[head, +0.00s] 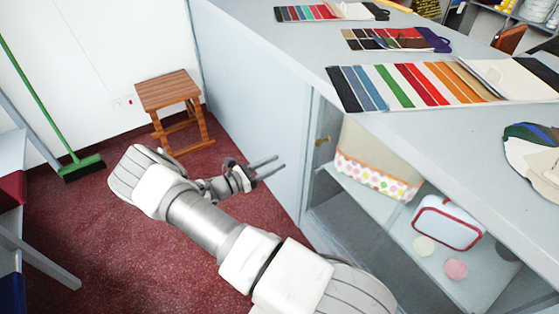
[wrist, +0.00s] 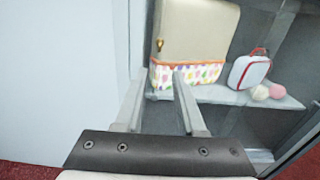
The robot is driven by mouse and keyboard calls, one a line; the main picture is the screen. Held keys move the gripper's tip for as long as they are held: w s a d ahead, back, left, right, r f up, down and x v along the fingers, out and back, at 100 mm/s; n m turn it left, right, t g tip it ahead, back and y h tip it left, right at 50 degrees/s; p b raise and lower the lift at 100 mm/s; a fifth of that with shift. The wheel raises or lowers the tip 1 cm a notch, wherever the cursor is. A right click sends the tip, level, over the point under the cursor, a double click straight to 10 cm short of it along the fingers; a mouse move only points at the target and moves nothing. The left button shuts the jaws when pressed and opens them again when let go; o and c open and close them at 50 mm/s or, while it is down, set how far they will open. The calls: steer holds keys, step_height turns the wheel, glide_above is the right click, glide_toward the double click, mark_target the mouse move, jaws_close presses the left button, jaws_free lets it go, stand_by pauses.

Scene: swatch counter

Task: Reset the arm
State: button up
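My arm reaches out low over the red carpet in the head view, beside the grey counter (head: 265,90). My gripper (head: 279,162) is open, with its two fingers apart and nothing between them. Its fingers point right, towards the counter's side panel. In the wrist view my gripper (wrist: 159,80) also shows two separate fingers with an empty gap. Past the fingertips is the open cabinet under the counter, with a beige bag with a patterned lower band (wrist: 195,40) on its shelf.
A wooden stool (head: 168,90) and a green broom (head: 40,110) stand by the white wall. Swatch cards (head: 440,85) lie on the counter. A white, red-trimmed case (head: 447,224) and round pieces (head: 456,269) sit on the cabinet shelf.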

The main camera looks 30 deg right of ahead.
stand_by(0.4)
steer(key=s+a+r+m+g+y, duration=0.1)
steer(key=s+a+r+m+y, duration=0.1)
steer(key=s+r+m+y, duration=0.35)
steer(key=s+a+r+m+g+y, duration=0.1)
steer(key=s+a+r+m+y, duration=0.15)
steer(key=r, duration=0.55)
steer(key=s+a+r+m+g+y, duration=0.1)
steer(key=s+r+m+y, duration=0.3)
steer(key=r, duration=0.3)
steer(key=s+a+r+m+t+y, duration=0.65)
steer(key=s+a+r+t, duration=0.2)
steer(key=s+r, duration=0.55)
step_height(320, 180, up, 12)
steer(key=g+p, duration=0.1)
steer(key=p, duration=1.1)
steer(key=shift+w+a+f, duration=0.15)
steer(key=shift+w+a, duration=0.1)
steer(key=shift+a, duration=0.1)
steer(key=shift+d+f+m+h, duration=0.1)
steer(key=shift+d+m+h, duration=0.05)
steer(key=shift+m+h, duration=0.15)
